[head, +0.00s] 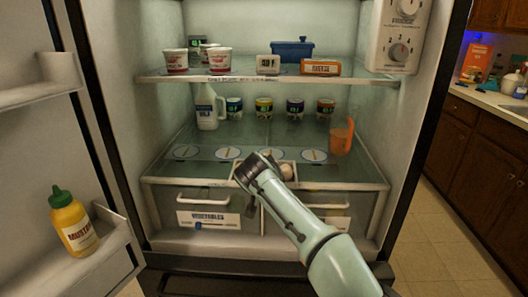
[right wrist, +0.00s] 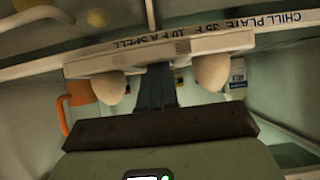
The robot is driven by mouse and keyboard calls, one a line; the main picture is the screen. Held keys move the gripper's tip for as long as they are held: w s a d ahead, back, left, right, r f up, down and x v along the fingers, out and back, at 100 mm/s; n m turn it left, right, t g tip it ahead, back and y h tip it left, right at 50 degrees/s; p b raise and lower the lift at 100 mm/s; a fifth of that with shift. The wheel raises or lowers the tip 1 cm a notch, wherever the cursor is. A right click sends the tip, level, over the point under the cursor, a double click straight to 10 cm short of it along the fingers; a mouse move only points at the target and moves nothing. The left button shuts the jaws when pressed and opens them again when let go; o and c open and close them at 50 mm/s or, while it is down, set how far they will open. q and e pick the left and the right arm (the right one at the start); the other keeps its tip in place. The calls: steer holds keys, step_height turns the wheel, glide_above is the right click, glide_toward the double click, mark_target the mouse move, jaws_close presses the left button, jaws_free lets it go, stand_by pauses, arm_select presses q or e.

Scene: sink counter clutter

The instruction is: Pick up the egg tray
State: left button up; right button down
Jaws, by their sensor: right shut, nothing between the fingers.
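The egg tray (head: 291,184) is a small pale tray at the front edge of the lower fridge shelf, with brown eggs (head: 286,171) in it. My right gripper (head: 250,168) is in front of the tray and hides part of it. In the right wrist view, the tray's pale front wall (right wrist: 90,67) crosses above the dark fingers, with an egg (right wrist: 109,88) and another egg (right wrist: 211,72) on either side of them. The right fingers (right wrist: 157,72) are together and reach the wall; I cannot tell whether they touch it. My left gripper is not in view.
Round plates or discs (head: 228,153) lie beside the tray. An orange mug (head: 341,136) stands right, and a white jug (head: 207,108) with several cups stands behind. The upper shelf (head: 180,78) is overhead. A drawer (head: 205,208) is below. The open door holds mustard (head: 73,223).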

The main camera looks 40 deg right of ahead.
steer(key=shift+r+p, duration=0.55)
steer(key=shift+r, duration=0.25)
steer(key=shift+f, duration=0.15)
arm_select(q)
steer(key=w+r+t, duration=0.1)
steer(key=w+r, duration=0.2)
arm_select(e)
steer(key=shift+d, duration=0.2)
steer(key=shift+s+a, duration=0.1)
steer(key=shift+s, duration=0.05)
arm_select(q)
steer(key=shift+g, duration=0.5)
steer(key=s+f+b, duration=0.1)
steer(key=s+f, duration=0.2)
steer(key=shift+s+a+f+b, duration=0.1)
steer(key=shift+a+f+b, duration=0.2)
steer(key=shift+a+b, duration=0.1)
arm_select(e)
steer(key=s+a, duration=0.8)
steer(key=s, duration=0.1)
